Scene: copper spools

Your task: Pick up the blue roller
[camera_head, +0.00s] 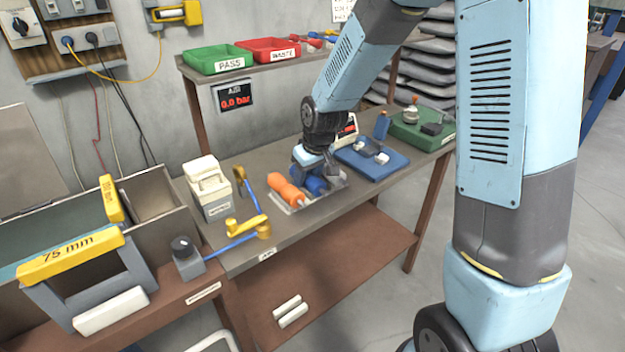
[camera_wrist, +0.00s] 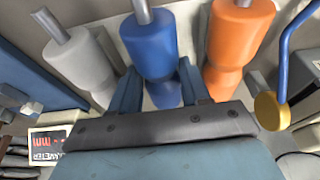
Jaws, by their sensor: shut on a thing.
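The blue roller (camera_head: 315,185) lies in a tray on the bench, between an orange roller (camera_head: 285,190) and a grey roller (camera_head: 334,172). In the wrist view the blue roller (camera_wrist: 150,45) stands in the middle, with the grey roller (camera_wrist: 80,60) to its left and the orange roller (camera_wrist: 237,45) to its right. My gripper (camera_head: 313,172) is down over the blue roller. In the wrist view its two fingers (camera_wrist: 160,85) are on either side of the blue roller, shut on it. The roller's lower part is partly hidden by the gripper body.
A blue fixture (camera_head: 370,165) and a green one (camera_head: 425,132) stand to the right on the bench. A white box (camera_head: 208,190) and a blue-handled yellow tool (camera_head: 255,228) are to the left. Green (camera_head: 217,57) and red (camera_head: 268,48) trays sit on the shelf behind.

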